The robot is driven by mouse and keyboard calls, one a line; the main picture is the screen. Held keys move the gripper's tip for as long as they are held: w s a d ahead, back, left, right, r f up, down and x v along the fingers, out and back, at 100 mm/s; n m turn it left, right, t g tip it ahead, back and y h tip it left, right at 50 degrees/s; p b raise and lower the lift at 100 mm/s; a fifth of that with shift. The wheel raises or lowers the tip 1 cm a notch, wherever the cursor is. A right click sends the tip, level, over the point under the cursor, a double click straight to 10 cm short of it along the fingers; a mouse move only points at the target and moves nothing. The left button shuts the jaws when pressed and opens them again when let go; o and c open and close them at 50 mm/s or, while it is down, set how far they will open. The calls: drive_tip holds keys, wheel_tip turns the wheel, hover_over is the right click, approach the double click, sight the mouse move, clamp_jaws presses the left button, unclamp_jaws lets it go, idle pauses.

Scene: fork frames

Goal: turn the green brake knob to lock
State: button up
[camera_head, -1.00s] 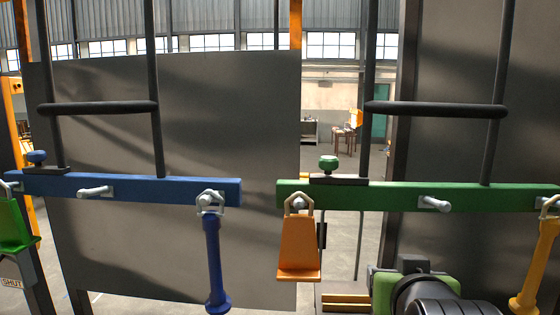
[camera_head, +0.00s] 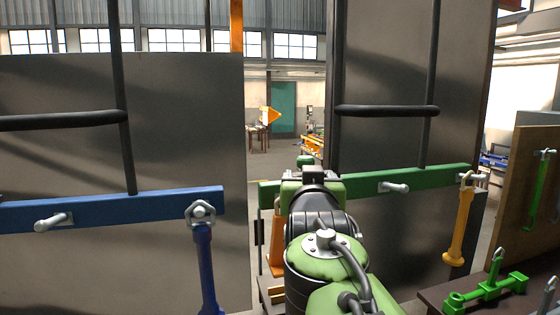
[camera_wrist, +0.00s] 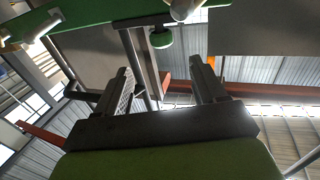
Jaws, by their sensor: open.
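The green brake knob (camera_head: 305,160) is small and round and shows just above my wrist in the head view, mostly hidden by my arm. It sits over the green bar (camera_head: 365,183). In the wrist view the knob (camera_wrist: 161,38) is near the top, on a dark plate along the green bar (camera_wrist: 90,20). My gripper (camera_wrist: 165,78) is open and empty, its two dark fingers apart. The knob lies beyond the fingertips, between their lines, and nothing touches it.
The blue bar (camera_head: 120,208) with a blue handle (camera_head: 205,265) is to the left. A brown board (camera_head: 525,200) stands at right.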

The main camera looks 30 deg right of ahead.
sight(306, 162)
drive_tip(key=p+x, duration=0.4)
drive_tip(key=x, duration=0.9)
drive_tip(key=shift+w+r, duration=0.1)
drive_tip(key=shift+r, duration=0.05)
drive_tip(key=shift+w, duration=0.2)
drive_tip(key=shift+s, duration=0.1)
drive_tip(key=shift+c, duration=0.5)
drive_tip(key=c, duration=0.9)
drive_tip(key=shift+c, duration=0.2)
